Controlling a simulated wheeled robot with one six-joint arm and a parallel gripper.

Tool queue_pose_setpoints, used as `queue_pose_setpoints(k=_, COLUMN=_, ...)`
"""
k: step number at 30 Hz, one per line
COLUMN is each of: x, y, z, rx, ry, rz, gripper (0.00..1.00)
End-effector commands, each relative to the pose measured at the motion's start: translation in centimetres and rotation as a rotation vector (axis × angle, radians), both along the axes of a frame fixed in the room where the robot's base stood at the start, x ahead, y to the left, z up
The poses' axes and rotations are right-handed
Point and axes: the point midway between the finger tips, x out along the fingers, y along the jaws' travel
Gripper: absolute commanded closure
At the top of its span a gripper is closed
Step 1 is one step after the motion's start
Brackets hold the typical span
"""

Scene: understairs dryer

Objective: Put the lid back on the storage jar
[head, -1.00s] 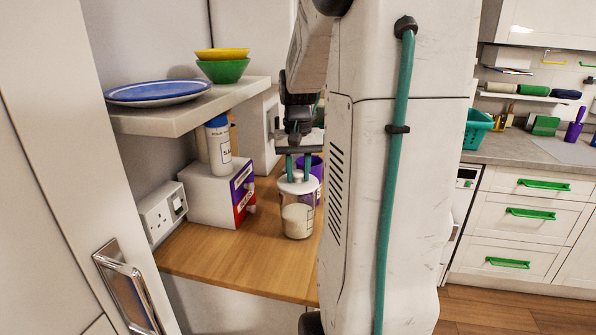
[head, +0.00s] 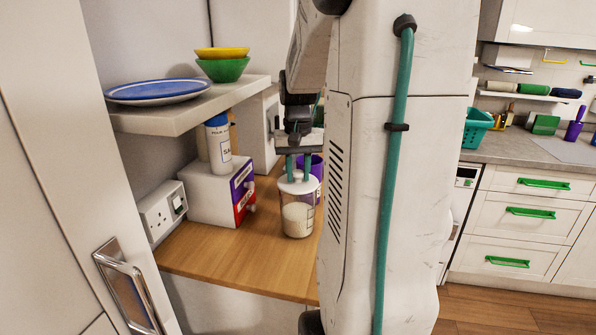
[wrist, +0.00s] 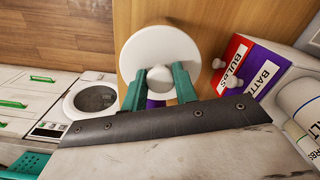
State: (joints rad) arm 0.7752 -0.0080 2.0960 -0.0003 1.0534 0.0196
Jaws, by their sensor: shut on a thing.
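The storage jar (head: 297,218) is clear, holds a pale powder, and stands upright on the wooden counter. Its white round lid (wrist: 160,58) fills the top middle of the wrist view; in the head view the lid (head: 298,186) sits at the jar's mouth. My gripper (wrist: 161,84) has teal fingers shut on the lid's knob, pointing down from above; it also shows in the head view (head: 297,171). Whether the lid is fully seated on the rim is hard to tell. The jar is hidden under the lid in the wrist view.
A purple cup (head: 312,166) stands just behind the jar. A small drawer box (head: 211,195) with purple and red fronts is left of it, with a salt container (head: 219,148) on top. A shelf (head: 185,112) overhangs the left. The front counter (head: 235,260) is clear.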

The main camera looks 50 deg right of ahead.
Motion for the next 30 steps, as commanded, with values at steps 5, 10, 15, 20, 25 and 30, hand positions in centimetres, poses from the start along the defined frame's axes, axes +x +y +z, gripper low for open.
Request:
queue_pose_setpoints(k=5, x=0.0, y=0.0, z=-0.02, rx=0.0, ry=0.0, rz=0.0, gripper=0.93)
queue_pose_setpoints(k=10, x=0.0, y=0.0, z=-0.02, rx=0.0, ry=0.0, rz=0.0, gripper=0.57)
queue_pose_setpoints(k=15, x=0.0, y=0.0, z=-0.02, rx=0.0, ry=0.0, rz=0.0, gripper=0.46)
queue_pose_setpoints(k=20, x=0.0, y=0.0, z=-0.02, rx=0.0, ry=0.0, rz=0.0, gripper=0.24)
queue_pose_setpoints(k=25, x=0.0, y=0.0, z=-0.02, rx=0.0, ry=0.0, rz=0.0, gripper=0.24)
queue_pose_setpoints(k=30, x=0.01, y=-0.01, z=0.18, rx=-0.001, ry=-0.001, rz=0.0, gripper=0.24)
